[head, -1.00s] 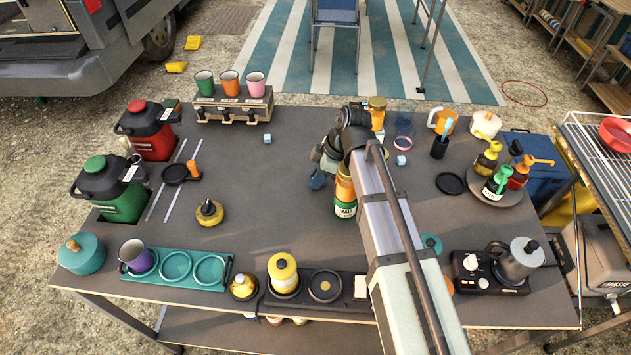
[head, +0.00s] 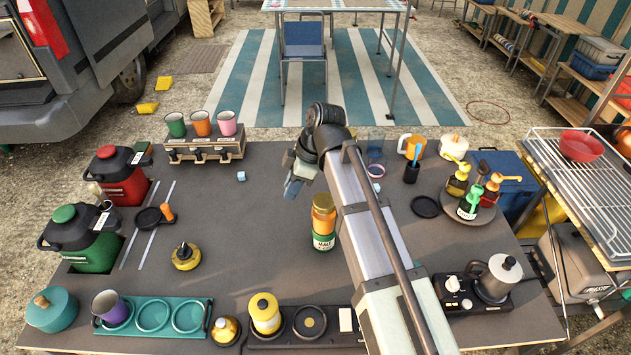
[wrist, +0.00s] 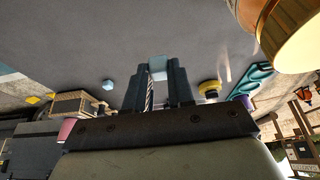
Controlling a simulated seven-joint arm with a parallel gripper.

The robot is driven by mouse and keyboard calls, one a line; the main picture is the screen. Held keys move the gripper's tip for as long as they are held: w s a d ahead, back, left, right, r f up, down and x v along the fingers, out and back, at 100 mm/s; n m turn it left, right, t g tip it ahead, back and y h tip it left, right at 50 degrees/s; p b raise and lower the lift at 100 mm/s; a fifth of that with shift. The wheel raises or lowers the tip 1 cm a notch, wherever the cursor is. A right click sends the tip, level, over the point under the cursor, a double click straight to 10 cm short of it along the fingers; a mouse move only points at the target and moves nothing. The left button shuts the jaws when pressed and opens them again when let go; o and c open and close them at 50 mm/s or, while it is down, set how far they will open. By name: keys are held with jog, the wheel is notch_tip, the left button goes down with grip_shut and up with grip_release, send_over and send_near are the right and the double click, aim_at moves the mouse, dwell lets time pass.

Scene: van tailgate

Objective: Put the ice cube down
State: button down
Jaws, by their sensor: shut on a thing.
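My gripper (head: 294,188) hangs over the middle of the grey table (head: 240,225), left of the stacked jars. In the wrist view its fingers (wrist: 158,88) are shut on a pale blue ice cube (wrist: 157,66), which sits between the tips. In the head view I cannot make out the held cube. Another pale ice cube (head: 241,176) lies on the table left of the gripper, in front of the cup rack; it also shows in the wrist view (wrist: 108,85).
A green-labelled jar with an amber one on top (head: 323,222) stands just right of my gripper. A rack with three cups (head: 203,145) is at the back left. Bare tabletop lies between these.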

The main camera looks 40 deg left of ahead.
notch_tip(320, 180, up, 12)
jog(key=w+d+m+t, duration=0.1)
jog(key=w+d+m, duration=0.35)
jog(key=w, duration=0.95)
jog(key=w+d+m+t+y, duration=0.1)
jog(key=w+d+m, duration=0.1)
jog(key=w+d, duration=0.85)
jog(key=w+d+m+t, duration=0.1)
jog(key=w+d+m, duration=0.25)
jog(key=w, duration=1.25)
jog(key=m+t, duration=0.4)
jog(key=m, duration=0.4)
send_over(602, 188)
jog(key=s, duration=0.1)
jog(key=shift+h, duration=0.5)
jog(key=shift+s+d+f, duration=0.1)
jog(key=shift+d+f, duration=0.05)
jog(key=shift+f, duration=2.45)
jog(key=shift+w+d+f, duration=0.1)
jog(key=shift+d+f, duration=0.05)
jog(key=shift+f, duration=2.5)
jog(key=shift+s+d+f, duration=0.1)
jog(key=shift+d+f, duration=0.05)
jog(key=shift+f, duration=2.45)
jog(key=shift+f, duration=0.2)
